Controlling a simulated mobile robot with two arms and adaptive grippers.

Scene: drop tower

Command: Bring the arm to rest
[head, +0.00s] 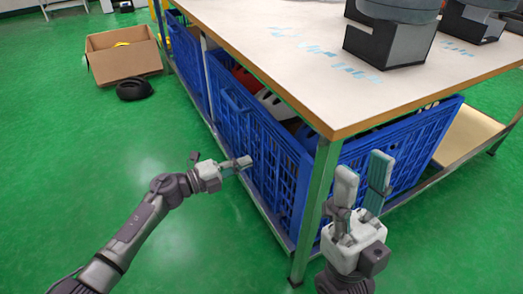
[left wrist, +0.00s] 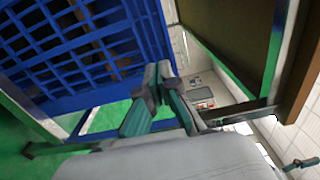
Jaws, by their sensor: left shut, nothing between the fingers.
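My left gripper (head: 240,164) reaches in from the left, shut and empty, close beside the blue crate under the table. Its fingers also show in the left wrist view (left wrist: 160,72), closed together in front of the crate's lattice. I cannot tell whether they touch the crate. My right gripper (head: 364,170) points upward at the table's near corner, its two fingers apart with nothing seen between them.
A workbench (head: 290,60) with a green leg (head: 315,205) stands close to both arms. Under it are blue crates (head: 265,150) holding objects. A cardboard box (head: 122,62) and a black ring-shaped item (head: 134,89) lie at back left. Green floor is clear at left.

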